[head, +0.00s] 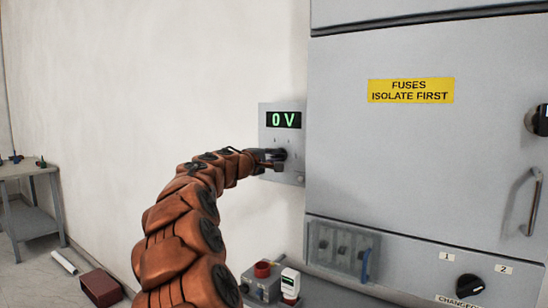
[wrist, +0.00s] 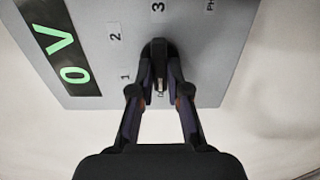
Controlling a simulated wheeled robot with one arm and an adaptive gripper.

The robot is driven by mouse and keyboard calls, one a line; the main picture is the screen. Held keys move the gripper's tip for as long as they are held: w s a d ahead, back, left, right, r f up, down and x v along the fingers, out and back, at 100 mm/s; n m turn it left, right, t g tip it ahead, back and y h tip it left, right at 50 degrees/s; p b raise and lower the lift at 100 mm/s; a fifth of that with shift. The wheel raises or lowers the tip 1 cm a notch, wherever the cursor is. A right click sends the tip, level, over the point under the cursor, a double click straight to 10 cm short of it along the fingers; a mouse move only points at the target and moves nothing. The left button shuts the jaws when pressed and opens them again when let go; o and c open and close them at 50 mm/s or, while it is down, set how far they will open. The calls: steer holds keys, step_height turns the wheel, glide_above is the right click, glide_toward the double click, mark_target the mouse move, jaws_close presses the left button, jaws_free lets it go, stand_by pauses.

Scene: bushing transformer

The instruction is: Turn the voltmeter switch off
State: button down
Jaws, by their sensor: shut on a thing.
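The voltmeter panel (head: 268,112) is a grey plate on the wall, left of the large cabinet. Its green display (head: 284,119) reads 0 V. The panel also fills the upper part of the wrist view (wrist: 190,25), where labels 1, 2 and 3 show around a black rotary switch (wrist: 159,46). My gripper (wrist: 160,80) has its two fingers closed on the switch knob. In the head view my gripper (head: 272,158) is at the panel's lower middle and hides most of the switch. The exact switch position cannot be told.
The grey cabinet (head: 400,150) stands right of the panel, with a handle (head: 530,200) and a changeover knob (head: 469,286). A grey box with a red button (head: 262,269) is below. A table (head: 28,170) and a dark red box (head: 100,288) are at left.

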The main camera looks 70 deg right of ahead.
steer(key=shift+f, duration=0.15)
steer(key=c, duration=1.1)
jaws_free()
steer(key=shift+c, duration=0.2)
steer(key=shift+a, duration=0.1)
steer(key=v, duration=1.2)
